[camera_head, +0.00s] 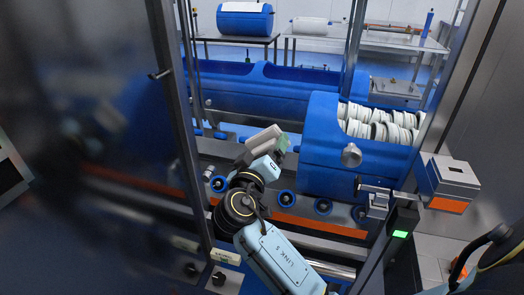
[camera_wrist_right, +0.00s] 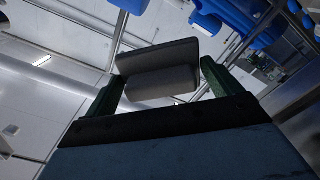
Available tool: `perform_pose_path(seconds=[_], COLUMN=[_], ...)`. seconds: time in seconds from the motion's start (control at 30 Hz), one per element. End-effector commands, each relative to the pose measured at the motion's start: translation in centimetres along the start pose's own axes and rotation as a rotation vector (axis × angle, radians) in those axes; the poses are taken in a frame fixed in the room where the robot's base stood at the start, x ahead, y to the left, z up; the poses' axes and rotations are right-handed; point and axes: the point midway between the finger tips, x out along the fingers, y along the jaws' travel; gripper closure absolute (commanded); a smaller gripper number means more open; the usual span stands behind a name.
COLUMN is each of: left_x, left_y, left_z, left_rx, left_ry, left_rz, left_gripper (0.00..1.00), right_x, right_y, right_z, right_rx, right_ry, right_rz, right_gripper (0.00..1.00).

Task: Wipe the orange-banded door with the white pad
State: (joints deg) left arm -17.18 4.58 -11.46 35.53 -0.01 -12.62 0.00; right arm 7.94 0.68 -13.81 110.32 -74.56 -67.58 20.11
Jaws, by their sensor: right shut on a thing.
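My right gripper (camera_head: 268,162) reaches through the opening between the metal frame posts. It is shut on the white pad (camera_head: 262,137), a pale grey-white block held at the fingertips. In the right wrist view the pad (camera_wrist_right: 160,58) looks grey in shadow between the green fingers of the gripper (camera_wrist_right: 160,86). A dark glass door (camera_head: 105,120) with a small handle stands at the left. An orange band (camera_head: 140,190) shows across its lower part; I cannot tell whether it is on the glass or behind it. The pad is apart from this door. My left gripper is not in view.
A blue drum (camera_head: 320,165) with white rolls (camera_head: 380,122) stands right of the pad. A metal post (camera_head: 180,120) stands close to my right arm's left. A grey box (camera_head: 450,180) with an orange label is at the right. A shelf (camera_head: 365,43) stands behind.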

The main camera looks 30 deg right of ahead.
Motion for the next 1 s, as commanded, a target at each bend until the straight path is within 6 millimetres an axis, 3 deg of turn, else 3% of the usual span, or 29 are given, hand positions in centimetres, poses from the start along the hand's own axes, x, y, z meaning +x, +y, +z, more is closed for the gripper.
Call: perform_pose_path(seconds=[0.47,0.67,1.0], left_x=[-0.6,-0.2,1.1], left_y=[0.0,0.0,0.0], left_z=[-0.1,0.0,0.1], left_rx=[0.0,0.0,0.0], left_ry=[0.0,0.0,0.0], left_rz=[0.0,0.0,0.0], left_gripper=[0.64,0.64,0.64], right_x=[-0.2,0.1,0.4], right_y=[2.8,2.6,0.3], right_z=[2.2,2.1,0.4], right_rx=[0.0,0.001,0.002], right_ry=[0.0,0.001,0.001], right_rz=[0.002,0.0,0.002], right_gripper=[0.28,0.28,0.28])
